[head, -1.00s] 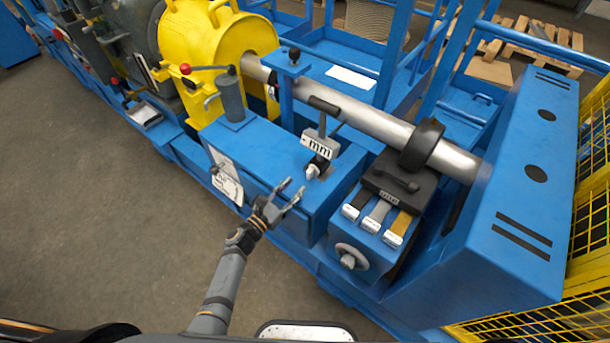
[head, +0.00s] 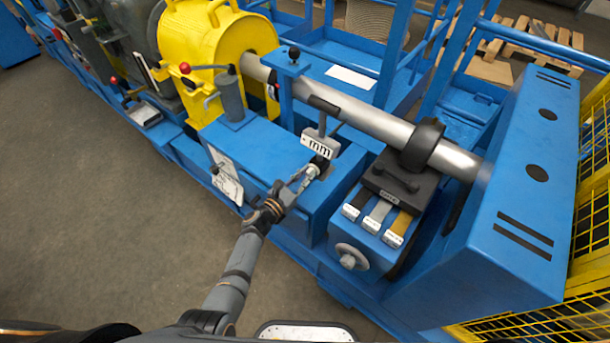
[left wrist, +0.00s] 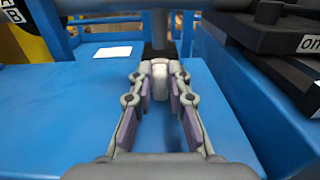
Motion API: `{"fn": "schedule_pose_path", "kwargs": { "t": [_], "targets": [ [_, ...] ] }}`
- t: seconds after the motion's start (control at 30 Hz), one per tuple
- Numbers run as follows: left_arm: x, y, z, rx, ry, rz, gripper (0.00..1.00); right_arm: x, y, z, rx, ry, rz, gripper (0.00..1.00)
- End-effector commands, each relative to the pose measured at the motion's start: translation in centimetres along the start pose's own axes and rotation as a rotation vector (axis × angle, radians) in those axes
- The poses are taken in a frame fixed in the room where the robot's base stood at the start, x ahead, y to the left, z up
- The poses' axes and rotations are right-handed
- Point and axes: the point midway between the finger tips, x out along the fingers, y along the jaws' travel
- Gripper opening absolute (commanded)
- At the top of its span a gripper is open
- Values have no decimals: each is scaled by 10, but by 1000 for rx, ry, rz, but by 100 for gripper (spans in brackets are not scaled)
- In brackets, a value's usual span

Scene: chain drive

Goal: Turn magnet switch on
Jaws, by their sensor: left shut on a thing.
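The magnet switch (head: 312,170) is a small pale knob on a dark block (head: 321,163) below a white "mm" sign (head: 317,147). My left gripper (head: 303,177) reaches it from the front left and is closed around it. In the left wrist view the fingertips of the left gripper (left wrist: 160,84) sit on either side of the pale knob (left wrist: 160,70). The dark block (left wrist: 150,51) stands just behind it. The fingers partly hide the switch in the head view. My right gripper does not show.
The blue housing (head: 258,155) lies beneath the switch. Bare floor (head: 85,190) lies left.

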Motion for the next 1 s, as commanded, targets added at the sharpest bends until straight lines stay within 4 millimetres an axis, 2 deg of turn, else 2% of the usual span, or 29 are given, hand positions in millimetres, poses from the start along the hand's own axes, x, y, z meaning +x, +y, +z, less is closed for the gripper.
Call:
{"fn": "schedule_pose_path", "kwargs": {
  "t": [0.17,0.3,0.43,0.57,0.8,0.83,1.0],
  "targets": [
    [0,0,-2,10,0,0,0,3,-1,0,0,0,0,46],
    [-1,-3,-9,151,-1,1,0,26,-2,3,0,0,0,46],
    [0,-6,-7,307,-2,0,0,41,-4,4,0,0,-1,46],
    [0,-6,-3,373,-1,0,0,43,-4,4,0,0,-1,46],
    [0,-6,-1,374,1,0,0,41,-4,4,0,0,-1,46],
    [0,-6,-1,373,1,0,19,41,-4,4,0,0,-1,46],
    [0,-6,-1,373,1,0,40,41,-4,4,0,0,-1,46]
  ]
}}
